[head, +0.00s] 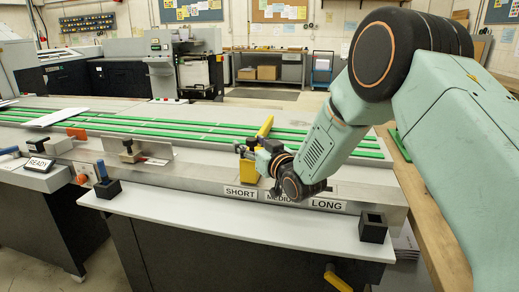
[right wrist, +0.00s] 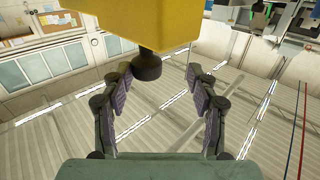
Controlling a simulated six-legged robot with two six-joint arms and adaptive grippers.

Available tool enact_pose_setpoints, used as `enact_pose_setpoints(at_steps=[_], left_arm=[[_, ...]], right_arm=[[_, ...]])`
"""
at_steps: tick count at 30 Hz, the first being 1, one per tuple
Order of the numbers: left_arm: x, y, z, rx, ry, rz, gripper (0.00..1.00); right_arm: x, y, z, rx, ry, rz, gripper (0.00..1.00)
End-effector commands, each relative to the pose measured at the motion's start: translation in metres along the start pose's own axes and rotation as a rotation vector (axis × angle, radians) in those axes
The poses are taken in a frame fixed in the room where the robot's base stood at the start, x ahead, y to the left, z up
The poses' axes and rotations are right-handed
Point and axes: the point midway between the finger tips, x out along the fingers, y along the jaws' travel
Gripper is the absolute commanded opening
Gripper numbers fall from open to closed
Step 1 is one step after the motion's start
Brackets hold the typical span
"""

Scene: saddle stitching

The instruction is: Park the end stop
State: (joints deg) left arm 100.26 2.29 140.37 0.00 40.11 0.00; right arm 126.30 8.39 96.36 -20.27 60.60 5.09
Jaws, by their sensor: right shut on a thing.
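The end stop is a yellow block (head: 248,168) with a yellow bar (head: 265,127) reaching back over the green belts. It stands at the rail, just above the SHORT label (head: 240,192) and left of the MEDIUM label (head: 283,197). My right gripper (head: 249,148) is at the top of the block and partly covers it. In the right wrist view, the yellow block (right wrist: 140,22) and its dark round knob (right wrist: 147,66) show by the fingers (right wrist: 160,80). The gripper is shut on the end stop; the exact contact is unclear. My left gripper is out of view.
The LONG label (head: 327,205) lies farther right along the rail. A black socket block (head: 372,230) stands on the white front shelf (head: 230,229), and a blue-handled tool (head: 102,170) stands at its left end. A small upright plate (head: 145,155) is on the rail's left.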

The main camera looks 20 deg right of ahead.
Motion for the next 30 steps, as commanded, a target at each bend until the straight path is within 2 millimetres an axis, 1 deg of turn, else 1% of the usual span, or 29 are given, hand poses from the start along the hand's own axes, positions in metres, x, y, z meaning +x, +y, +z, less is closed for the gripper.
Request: enact_pose_setpoints(at_steps=[1,21,30], left_arm=[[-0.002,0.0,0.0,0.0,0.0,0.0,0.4],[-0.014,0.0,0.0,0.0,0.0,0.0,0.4],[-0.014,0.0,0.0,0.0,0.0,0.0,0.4]], right_arm=[[-0.005,-0.003,0.003,-0.001,-0.01,-0.008,0.53],[-0.043,-0.001,0.001,0.0,-0.004,-0.003,0.53],[-0.045,-0.001,0.001,0.0,-0.003,-0.003,0.53]])
